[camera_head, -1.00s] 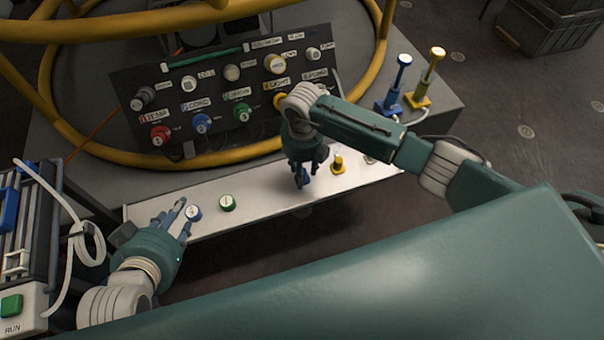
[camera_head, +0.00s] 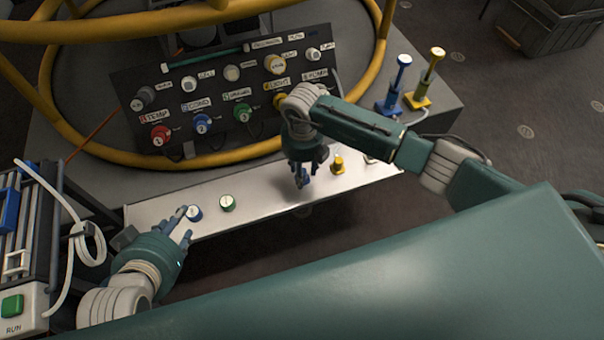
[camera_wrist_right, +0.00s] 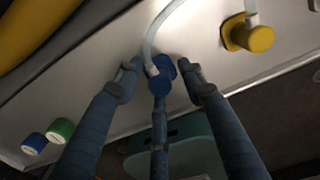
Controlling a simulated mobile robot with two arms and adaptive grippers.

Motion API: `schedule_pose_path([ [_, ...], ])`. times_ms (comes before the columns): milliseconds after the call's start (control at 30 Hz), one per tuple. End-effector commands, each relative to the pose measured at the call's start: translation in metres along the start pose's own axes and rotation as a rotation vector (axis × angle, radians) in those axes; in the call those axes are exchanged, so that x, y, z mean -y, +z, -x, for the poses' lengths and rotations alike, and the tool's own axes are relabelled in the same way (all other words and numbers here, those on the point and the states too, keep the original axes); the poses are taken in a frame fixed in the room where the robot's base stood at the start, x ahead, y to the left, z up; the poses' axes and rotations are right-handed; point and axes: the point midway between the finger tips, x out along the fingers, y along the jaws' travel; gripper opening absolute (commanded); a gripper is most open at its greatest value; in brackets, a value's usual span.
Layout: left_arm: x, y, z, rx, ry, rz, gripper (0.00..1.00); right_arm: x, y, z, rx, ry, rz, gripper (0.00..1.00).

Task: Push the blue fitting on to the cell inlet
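The blue fitting (camera_wrist_right: 160,76), with a pale hose at its top, is at the white shelf in the right wrist view. The fingers of my right gripper (camera_wrist_right: 162,78) stand on both sides of it, with small gaps, and a third finger points at it from below. In the head view my right gripper (camera_head: 302,178) points down over the shelf and mostly hides this fitting. A pale port (camera_head: 189,83) on the dark panel is beside a label that seems to read CELL. My left gripper (camera_head: 182,228) has spread fingers beside a blue-ringed cap (camera_head: 194,213); contact is unclear.
The white shelf (camera_head: 260,205) also holds a green-ringed cap (camera_head: 227,203) and a yellow fitting (camera_head: 338,164). The dark panel (camera_head: 130,82) has several coloured ports. Yellow rails (camera_head: 110,153) curve around it. Blue and yellow plungers (camera_head: 402,75) stand at right.

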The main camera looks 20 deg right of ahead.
Motion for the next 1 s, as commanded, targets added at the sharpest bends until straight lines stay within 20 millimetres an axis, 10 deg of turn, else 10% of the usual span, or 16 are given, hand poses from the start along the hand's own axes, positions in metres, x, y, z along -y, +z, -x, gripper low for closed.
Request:
schedule_pose_path([
  [1000,0.0016,0.0083,0.0023,0.04,-0.003,0.0,0.4,0.0003,-0.0001,0.0,0.0,0.0,0.0,0.4],
])
